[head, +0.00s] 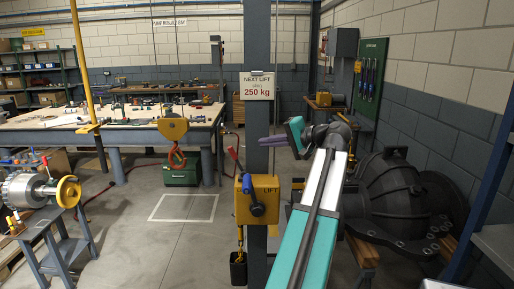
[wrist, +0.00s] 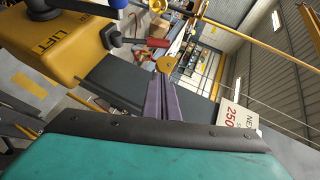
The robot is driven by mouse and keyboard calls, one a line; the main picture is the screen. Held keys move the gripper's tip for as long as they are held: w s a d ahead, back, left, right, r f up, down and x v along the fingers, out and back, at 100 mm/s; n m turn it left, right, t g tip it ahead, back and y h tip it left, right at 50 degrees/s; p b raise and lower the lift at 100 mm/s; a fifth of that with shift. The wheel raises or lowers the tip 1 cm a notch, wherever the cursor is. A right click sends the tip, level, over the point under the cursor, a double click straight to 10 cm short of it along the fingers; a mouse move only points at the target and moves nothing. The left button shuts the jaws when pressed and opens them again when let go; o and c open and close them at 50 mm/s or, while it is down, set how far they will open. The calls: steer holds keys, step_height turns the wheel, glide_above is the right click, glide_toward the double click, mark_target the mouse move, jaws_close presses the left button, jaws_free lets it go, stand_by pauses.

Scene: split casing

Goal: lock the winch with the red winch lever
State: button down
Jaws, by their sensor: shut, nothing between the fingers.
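The winch (head: 265,190) is a yellow box marked LIFT on a dark post, with a dark crank on its front. It also shows tilted at the upper left of the wrist view (wrist: 60,50). The red winch lever (head: 233,153) sticks up and left from the winch's left side. Its red grip shows in the wrist view (wrist: 157,42), beyond my fingertips and slightly left of them. My gripper (head: 262,141) is in front of the post, above the winch and right of the lever. Its purple fingers (wrist: 157,80) are together and empty, apart from the lever.
A 250 kg sign (head: 257,87) hangs on the post (head: 257,40) above my gripper. A yellow hook block (head: 173,129) with a red hook hangs left of the post. A large dark casing (head: 400,195) stands at right. Floor left of the post is mostly clear.

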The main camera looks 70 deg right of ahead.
steer(key=v, duration=0.4)
steer(key=shift+w+a+r+b, duration=0.1)
steer(key=shift+b, duration=0.2)
stand_by(0.5)
